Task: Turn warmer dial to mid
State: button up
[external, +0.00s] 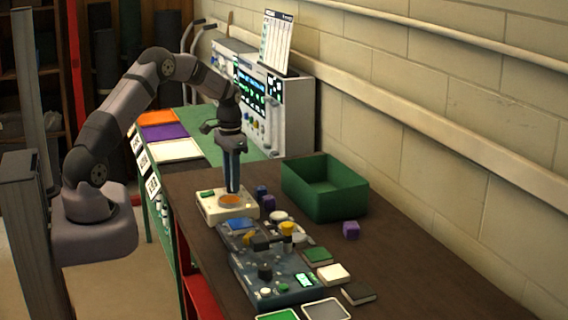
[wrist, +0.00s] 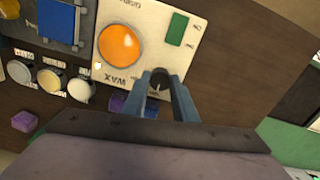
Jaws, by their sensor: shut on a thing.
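My gripper (external: 232,190) points straight down over the warmer. In the wrist view, my gripper (wrist: 161,88) has its two blue-grey fingers shut on the dial, one on each side. The fingers hide most of the dial, and its exact setting is not readable.
Small purple and blue blocks (external: 265,200) lie close by the warmer. A green open bin (external: 325,205) stands behind. A purple cube (external: 351,230) lies on clear brown bench at right.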

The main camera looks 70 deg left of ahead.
jog(key=shift+w+r+m, duration=0.1)
jog(key=shift+m, duration=0.2)
jog(key=o, duration=1)
jog(key=shift+o, duration=0.2)
jog(key=shift+r+b, duration=1.25)
jog(key=shift+r, duration=2.4)
